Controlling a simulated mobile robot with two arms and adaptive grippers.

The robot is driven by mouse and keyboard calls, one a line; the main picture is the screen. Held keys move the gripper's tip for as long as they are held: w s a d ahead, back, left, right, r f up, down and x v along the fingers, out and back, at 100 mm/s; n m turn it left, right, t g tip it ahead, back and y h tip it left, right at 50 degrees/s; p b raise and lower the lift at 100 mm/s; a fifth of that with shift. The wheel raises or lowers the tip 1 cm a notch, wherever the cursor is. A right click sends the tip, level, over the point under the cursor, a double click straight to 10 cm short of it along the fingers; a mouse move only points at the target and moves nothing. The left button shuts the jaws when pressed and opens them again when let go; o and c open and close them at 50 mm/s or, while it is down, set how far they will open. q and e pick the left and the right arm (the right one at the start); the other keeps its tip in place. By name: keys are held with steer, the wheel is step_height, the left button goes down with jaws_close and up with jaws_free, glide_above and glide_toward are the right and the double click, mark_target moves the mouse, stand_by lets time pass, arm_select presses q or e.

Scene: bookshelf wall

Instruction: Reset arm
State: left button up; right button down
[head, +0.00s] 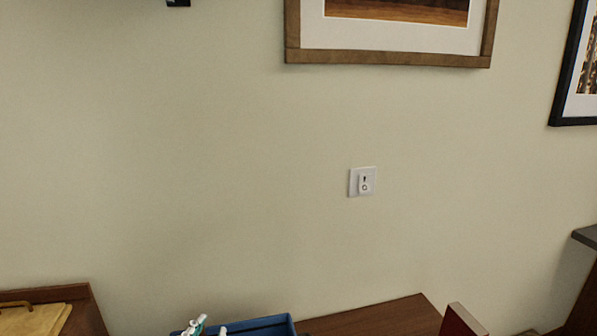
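A small dark piece (178,3) shows at the top edge, left of centre. It may be the tip of my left gripper, but too little of it is in view to be sure. Whether it is open or shut, or holds anything, cannot be seen. My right gripper does not show in the head view. No arm link can be made out clearly.
A white switch plate (362,182) is on the pale wall. A wood-framed picture (390,57) and a black-framed picture (560,90) hang above. Below are a blue bin (262,326) with small items, a brown wooden surface (385,318) and a red object (462,322).

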arm_select(q)
steer(key=s+a+f+n+g+y, duration=0.1)
steer(key=s+a+f+n+g, duration=0.1)
steer(key=s+f+g, duration=0.7)
steer(key=s+a+f+n+g, duration=0.15)
steer(key=s+f+g, duration=0.25)
steer(key=s+f, duration=0.85)
steer(key=s+f+g+b, duration=0.1)
steer(key=s+f+b, duration=0.2)
steer(key=f, duration=1.3)
steer(key=s+f+g+b, duration=0.1)
steer(key=s+f+b, duration=0.2)
steer(key=f, duration=1.3)
steer(key=s+a+f+g+b, duration=0.1)
steer(key=s+a+f+b, duration=0.2)
steer(key=s+f, duration=1.3)
step_height(320, 180, down, 2)
steer(key=shift+f+m+b, duration=0.15)
steer(key=shift+m+b, duration=0.3)
steer(key=shift+b, duration=0.05)
